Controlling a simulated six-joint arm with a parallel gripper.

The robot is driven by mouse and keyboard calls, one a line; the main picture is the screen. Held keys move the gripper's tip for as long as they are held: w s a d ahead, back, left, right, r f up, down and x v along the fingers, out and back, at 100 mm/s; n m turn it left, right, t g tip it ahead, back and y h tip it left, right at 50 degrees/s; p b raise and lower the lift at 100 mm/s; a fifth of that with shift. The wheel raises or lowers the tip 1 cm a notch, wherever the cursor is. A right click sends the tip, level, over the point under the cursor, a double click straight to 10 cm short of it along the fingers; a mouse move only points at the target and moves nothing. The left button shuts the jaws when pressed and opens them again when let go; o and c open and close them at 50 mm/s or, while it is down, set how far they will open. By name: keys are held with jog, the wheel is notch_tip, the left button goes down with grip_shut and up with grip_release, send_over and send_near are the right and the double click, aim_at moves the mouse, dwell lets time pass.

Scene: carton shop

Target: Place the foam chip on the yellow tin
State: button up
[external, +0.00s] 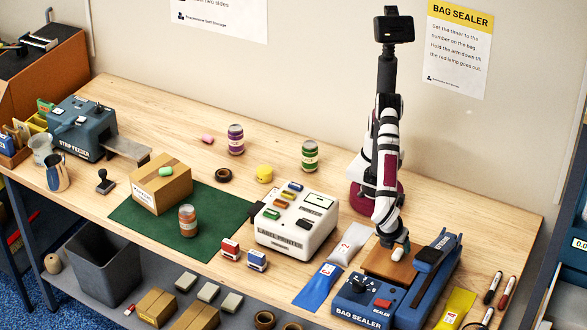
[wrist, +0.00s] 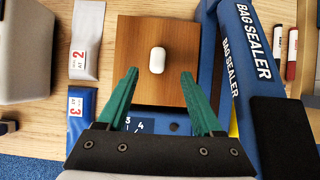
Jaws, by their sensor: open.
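A white foam chip (wrist: 157,60) lies on a brown wooden board (wrist: 140,35) in the wrist view. In the external view the chip (external: 398,254) shows on the board (external: 377,263), just under my gripper (external: 394,242). In the wrist view my gripper (wrist: 159,74) is open, with its two green fingers apart and nothing between them; the chip shows just beyond the fingertips. A small round yellow tin (external: 264,173) stands on the table behind the label printer in the external view. A pink chip (external: 207,138) lies at the back, and a green chip (external: 165,171) is on a carton.
The blue bag sealer (external: 433,265) borders the board on the right. The label printer (external: 297,222) stands between the board and the tin. Purple (external: 236,140) and green (external: 309,155) jars and a dark tape roll (external: 223,175) are near the tin. Bags (external: 318,285) lie left of the sealer.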

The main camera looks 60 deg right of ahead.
aim_at(397, 253)
jog(key=x, duration=0.6)
jog(key=shift+w+f, duration=0.2)
jog(key=shift+f, duration=0.05)
grip_shut()
